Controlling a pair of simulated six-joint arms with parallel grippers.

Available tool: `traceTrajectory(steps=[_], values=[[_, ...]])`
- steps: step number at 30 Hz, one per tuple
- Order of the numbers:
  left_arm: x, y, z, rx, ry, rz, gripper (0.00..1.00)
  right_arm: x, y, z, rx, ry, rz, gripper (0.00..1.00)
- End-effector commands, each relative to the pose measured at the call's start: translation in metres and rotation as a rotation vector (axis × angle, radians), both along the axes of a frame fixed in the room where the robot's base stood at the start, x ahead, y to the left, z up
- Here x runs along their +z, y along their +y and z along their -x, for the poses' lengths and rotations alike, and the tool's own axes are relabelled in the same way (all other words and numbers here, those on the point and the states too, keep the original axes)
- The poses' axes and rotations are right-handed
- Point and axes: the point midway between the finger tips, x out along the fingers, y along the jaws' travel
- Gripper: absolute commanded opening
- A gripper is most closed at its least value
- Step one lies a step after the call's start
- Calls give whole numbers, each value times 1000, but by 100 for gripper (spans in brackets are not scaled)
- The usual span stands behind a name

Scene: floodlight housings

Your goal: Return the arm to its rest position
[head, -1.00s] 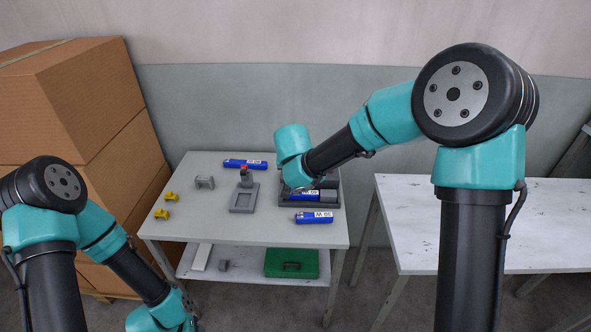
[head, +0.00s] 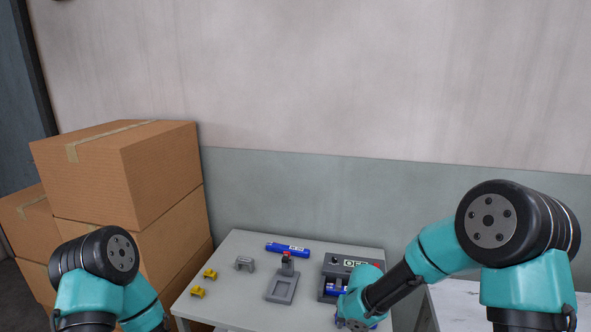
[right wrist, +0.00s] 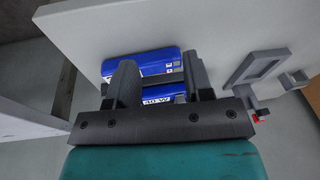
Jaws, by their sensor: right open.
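My right arm reaches from the right over the table (head: 222,290) in the head view. Its gripper (head: 354,322) is low at the front right, beside the dark tester tray (head: 352,262). In the right wrist view the right gripper (right wrist: 160,80) is open, its two dark fingers apart. Blue housings show beyond and between the fingers, a farther one (right wrist: 150,60) and a nearer one (right wrist: 163,95) with a white label. I cannot tell how close the fingers are to them. My left arm shows at the lower left; its gripper is outside the frame.
On the table are a blue housing (head: 288,249) at the back, a grey fixture (head: 282,287) with a red-topped clamp, a grey bracket (head: 244,263) and two yellow clips (head: 197,291). Cardboard boxes (head: 130,180) stand at left. A white table (head: 455,300) is at right.

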Motion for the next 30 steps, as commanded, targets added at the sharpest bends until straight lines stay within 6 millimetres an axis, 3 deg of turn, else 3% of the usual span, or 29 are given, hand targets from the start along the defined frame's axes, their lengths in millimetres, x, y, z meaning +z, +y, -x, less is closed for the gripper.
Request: traceTrajectory(steps=[1, 6, 18, 24, 30], values=[[0, 0, 0, 0, 0, 0, 43, -20, -4, 15, 9, 44, -35, 47], [0, 0, 0, 0, 0, 0, 43, -69, -12, 58, 36, 129, -154, 47], [0, 0, 0, 0, 0, 0, 43, -159, -45, 166, 0, 147, -302, 47], [0, 0, 0, 0, 0, 0, 43, -181, -63, 207, -25, 126, -264, 47], [0, 0, 0, 0, 0, 0, 43, -185, -68, 217, -25, 120, -246, 47]])
